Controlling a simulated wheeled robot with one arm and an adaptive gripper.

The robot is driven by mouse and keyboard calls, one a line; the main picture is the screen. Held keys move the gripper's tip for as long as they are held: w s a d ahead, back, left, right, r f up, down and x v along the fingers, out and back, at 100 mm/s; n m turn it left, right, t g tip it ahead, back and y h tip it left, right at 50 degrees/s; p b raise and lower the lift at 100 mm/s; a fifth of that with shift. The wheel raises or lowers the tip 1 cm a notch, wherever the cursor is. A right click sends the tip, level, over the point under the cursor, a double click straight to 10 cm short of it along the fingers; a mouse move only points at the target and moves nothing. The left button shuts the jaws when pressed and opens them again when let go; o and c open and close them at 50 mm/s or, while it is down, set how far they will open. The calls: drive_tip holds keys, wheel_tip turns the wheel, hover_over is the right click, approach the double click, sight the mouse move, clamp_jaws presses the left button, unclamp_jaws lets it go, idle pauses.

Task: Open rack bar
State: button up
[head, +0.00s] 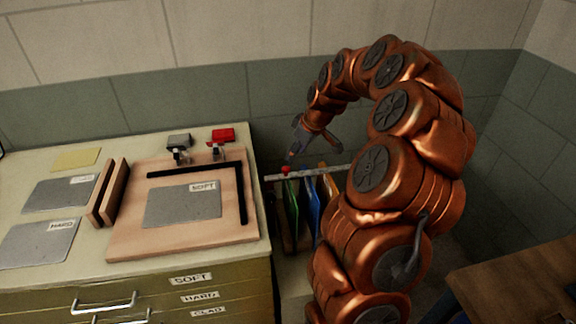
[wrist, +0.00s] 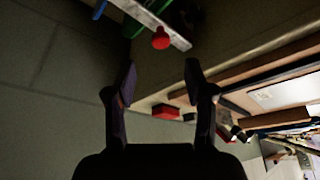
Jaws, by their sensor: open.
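The rack bar (head: 318,172) is a pale metal bar with holes, lying across the front of a rack to the right of the bench. A red knob (head: 286,169) sits at its left end. In the wrist view the bar (wrist: 150,22) is at the top, with the red knob (wrist: 161,38) beyond my fingertips. My gripper (head: 308,148) is open and empty, above and a little behind the knob. In the wrist view my gripper (wrist: 160,75) has its two fingers spread, apart from the knob. My arm hides the bar's right end.
Green, blue and orange sheets (head: 312,205) hang below the bar. The bench (head: 255,150) stands close on the left, with a wooden board (head: 125,240), a grey SOFT sheet (head: 165,207) and a red-handled clamp (head: 221,136). A wooden table (head: 520,285) is at lower right.

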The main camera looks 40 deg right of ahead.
sight(286, 168)
drive_tip(key=shift+p+x, duration=1.2)
drive_tip(key=shift+x, duration=2.55)
clamp_jaws()
